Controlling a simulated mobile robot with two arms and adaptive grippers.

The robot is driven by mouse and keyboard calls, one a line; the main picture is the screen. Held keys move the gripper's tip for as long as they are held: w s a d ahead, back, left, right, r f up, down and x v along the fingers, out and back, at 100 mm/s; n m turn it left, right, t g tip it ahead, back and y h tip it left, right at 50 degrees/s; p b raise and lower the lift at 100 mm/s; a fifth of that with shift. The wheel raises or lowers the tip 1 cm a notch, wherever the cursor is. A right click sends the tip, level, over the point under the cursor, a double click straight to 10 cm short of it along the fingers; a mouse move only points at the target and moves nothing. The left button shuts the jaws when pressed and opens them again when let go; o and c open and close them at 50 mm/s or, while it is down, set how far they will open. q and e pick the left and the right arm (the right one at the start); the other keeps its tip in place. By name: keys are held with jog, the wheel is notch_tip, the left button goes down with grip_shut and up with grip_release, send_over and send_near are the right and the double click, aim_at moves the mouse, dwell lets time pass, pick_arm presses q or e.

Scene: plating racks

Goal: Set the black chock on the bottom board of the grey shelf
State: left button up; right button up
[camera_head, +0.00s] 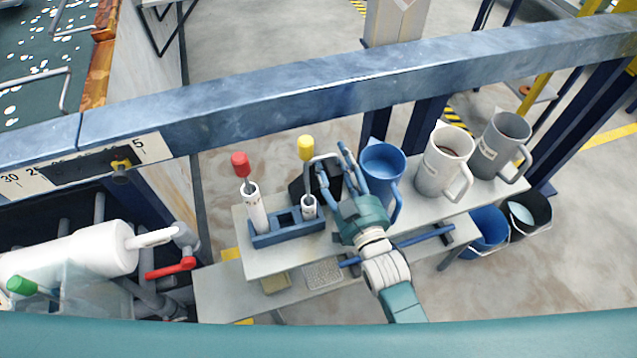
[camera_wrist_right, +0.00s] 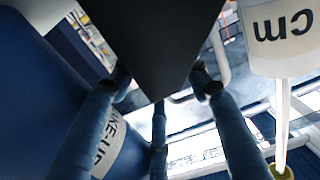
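The grey shelf has a top board (camera_head: 262,260) and a lower bottom board (camera_head: 222,293). The black chock (camera_head: 298,188) is at the back of the top board, behind the blue rack and partly hidden by my right gripper (camera_head: 334,172). In the right wrist view, the chock (camera_wrist_right: 155,35) is a dark wedge at top centre. The right gripper's fingertips (camera_wrist_right: 162,82) lie along both its sides, and a third finger is below its tip. I cannot tell whether they press on it. My left gripper is not in view.
A blue rack (camera_head: 288,234) with red- and yellow-topped tools stands left of the gripper. A blue beam (camera_head: 330,85) crosses above. Small blocks (camera_head: 322,274) are on the bottom board.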

grip_shut()
jog(key=shift+w+r, duration=0.1)
jog(key=shift+r, duration=0.05)
